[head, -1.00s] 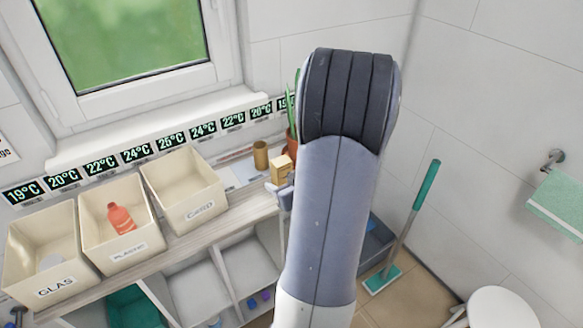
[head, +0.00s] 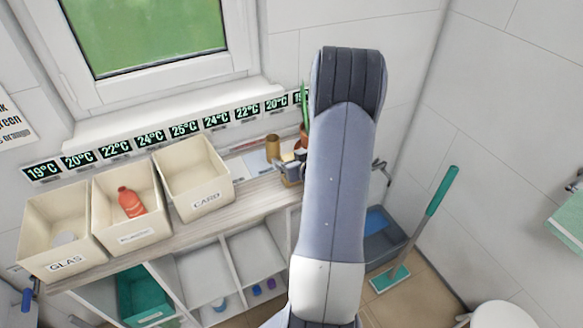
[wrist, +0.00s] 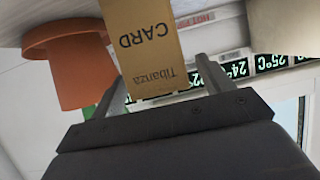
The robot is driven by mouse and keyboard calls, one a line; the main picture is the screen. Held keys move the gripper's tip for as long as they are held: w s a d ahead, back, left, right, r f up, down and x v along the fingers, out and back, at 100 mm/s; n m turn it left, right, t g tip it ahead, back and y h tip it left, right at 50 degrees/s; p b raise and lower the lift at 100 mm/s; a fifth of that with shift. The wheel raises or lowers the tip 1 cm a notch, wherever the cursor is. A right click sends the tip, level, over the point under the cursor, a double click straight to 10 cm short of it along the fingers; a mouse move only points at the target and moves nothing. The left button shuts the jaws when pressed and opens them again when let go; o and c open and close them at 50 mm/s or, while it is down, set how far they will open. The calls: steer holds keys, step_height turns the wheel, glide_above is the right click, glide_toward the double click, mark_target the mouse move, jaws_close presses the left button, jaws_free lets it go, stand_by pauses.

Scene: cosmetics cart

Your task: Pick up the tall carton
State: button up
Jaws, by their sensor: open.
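The tall carton (wrist: 150,45) is tan, printed "CARD" and "Tibanza", and looks upside down in the wrist view. In the head view the carton (head: 292,178) stands near the right end of the shelf top, partly hidden by my gripper (head: 288,166) and arm. In the wrist view my gripper (wrist: 160,78) is open, with one finger to each side of the carton's near end. I cannot tell whether either finger touches it.
A terracotta pot (wrist: 70,62) is close beside the carton. A gold cylinder (head: 272,148) stands behind it. The card bin (head: 212,202), plastic bin (head: 128,236) and glass bin (head: 62,268) are left along the shelf. A mop (head: 425,225) leans at the right.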

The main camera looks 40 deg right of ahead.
steer(key=c, duration=1)
